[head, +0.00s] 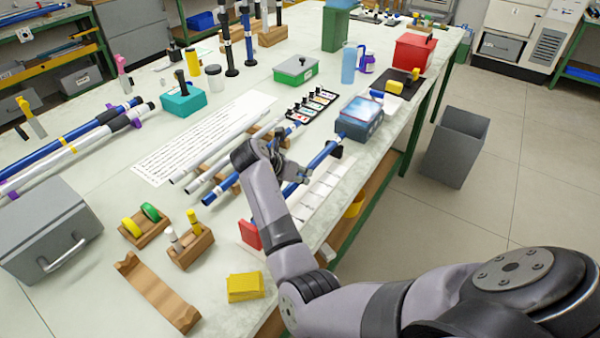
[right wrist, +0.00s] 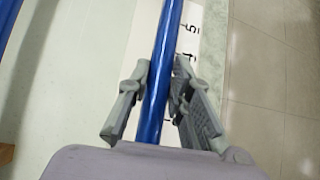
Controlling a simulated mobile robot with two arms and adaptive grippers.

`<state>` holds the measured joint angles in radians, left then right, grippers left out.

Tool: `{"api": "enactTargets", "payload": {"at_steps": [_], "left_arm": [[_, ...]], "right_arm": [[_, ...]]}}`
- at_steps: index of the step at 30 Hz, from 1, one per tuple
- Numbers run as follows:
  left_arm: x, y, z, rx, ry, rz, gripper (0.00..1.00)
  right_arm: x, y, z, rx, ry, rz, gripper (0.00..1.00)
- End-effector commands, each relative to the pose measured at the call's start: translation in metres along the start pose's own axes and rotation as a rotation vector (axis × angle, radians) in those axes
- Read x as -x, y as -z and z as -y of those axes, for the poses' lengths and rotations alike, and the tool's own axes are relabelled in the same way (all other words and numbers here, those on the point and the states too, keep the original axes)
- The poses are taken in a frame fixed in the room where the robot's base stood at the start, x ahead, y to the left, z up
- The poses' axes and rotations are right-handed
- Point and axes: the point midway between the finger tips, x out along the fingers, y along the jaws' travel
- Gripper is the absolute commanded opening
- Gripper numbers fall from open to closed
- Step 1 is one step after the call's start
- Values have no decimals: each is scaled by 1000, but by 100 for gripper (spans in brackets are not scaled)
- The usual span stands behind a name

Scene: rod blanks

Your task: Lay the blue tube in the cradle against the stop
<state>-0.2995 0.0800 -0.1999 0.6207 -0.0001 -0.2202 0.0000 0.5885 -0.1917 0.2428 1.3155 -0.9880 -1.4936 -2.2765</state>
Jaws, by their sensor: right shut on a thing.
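My right gripper (head: 298,174) is shut on the blue tube (head: 320,158), which slants from lower left to upper right near the table's right edge. In the right wrist view, the blue tube (right wrist: 160,75) runs between the two grey fingers (right wrist: 158,105). A white strip with number marks (head: 328,188) lies just right of the tube; it also shows in the right wrist view (right wrist: 190,45). A red block (head: 250,234), seemingly the stop, stands at the strip's near end. I cannot tell whether the tube touches the strip or hangs above it. My left gripper is out of view.
White and blue rods (head: 222,186) lie on wooden supports left of my gripper. A clear blue-lidded box (head: 360,118) stands close to the tube's far end. A notched wooden piece (head: 158,293) and yellow pads (head: 244,287) lie in front. A grey bin (head: 456,147) stands on the floor.

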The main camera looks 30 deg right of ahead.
Motion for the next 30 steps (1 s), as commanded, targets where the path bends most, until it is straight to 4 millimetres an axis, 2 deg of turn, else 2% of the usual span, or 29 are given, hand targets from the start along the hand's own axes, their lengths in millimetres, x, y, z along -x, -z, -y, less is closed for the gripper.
{"api": "enactTargets", "payload": {"at_steps": [5, 6, 15, 25, 30], "left_arm": [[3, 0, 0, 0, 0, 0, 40], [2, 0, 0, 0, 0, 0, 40], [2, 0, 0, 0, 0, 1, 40], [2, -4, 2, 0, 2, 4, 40], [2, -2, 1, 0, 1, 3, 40]], "right_arm": [[2, 1, 0, 0, 0, 0, 0], [1, 1, 0, 0, 0, 0, 22], [1, 1, 0, 0, 0, 0, 42], [2, 0, 0, -1, 0, 0, 43], [16, -15, 2, -4, -3, 4, 43]]}}
